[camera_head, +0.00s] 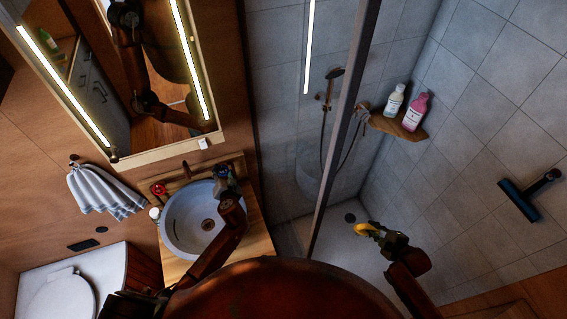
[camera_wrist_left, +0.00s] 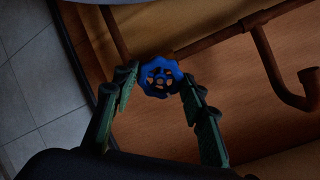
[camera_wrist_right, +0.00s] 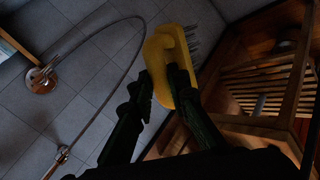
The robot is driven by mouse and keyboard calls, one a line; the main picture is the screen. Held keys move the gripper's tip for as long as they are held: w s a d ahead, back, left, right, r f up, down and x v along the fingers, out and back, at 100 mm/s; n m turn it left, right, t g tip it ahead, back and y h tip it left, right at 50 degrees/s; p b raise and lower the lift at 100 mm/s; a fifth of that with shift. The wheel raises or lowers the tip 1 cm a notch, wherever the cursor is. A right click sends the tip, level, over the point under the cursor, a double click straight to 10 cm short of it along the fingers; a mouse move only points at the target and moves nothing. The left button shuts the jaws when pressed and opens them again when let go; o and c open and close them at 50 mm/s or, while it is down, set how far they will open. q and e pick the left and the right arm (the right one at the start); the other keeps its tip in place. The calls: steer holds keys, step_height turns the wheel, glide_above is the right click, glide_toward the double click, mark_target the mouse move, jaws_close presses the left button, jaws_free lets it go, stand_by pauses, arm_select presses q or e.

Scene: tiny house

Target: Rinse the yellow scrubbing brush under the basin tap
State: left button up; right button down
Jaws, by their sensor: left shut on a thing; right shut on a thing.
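The yellow scrubbing brush (camera_head: 362,229) is held by my right gripper (camera_head: 378,234) above the shower floor, right of the glass edge and away from the basin. In the right wrist view the brush (camera_wrist_right: 158,48) sits between the fingers, bristles toward the right. My left gripper (camera_head: 226,182) is at the right back of the round basin (camera_head: 168,237), shut on the blue tap handle (camera_wrist_left: 160,77). The tap spout (camera_head: 186,168) is at the back of the basin and its pipe (camera_wrist_left: 290,92) shows in the left wrist view. No water stream is visible.
A red tap handle (camera_head: 158,189) is left of the spout. The shower glass edge (camera_head: 338,150) stands between basin and brush. Bottles (camera_head: 414,112) stand on a corner shelf (camera_head: 400,127). A towel (camera_head: 103,192) hangs left, above the toilet (camera_head: 62,300).

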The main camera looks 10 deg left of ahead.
arm_select(q)
steer(key=shift+m, duration=0.4)
steer(key=o, duration=1.2)
steer(key=shift+s, duration=0.1)
steer(key=v, duration=1.2)
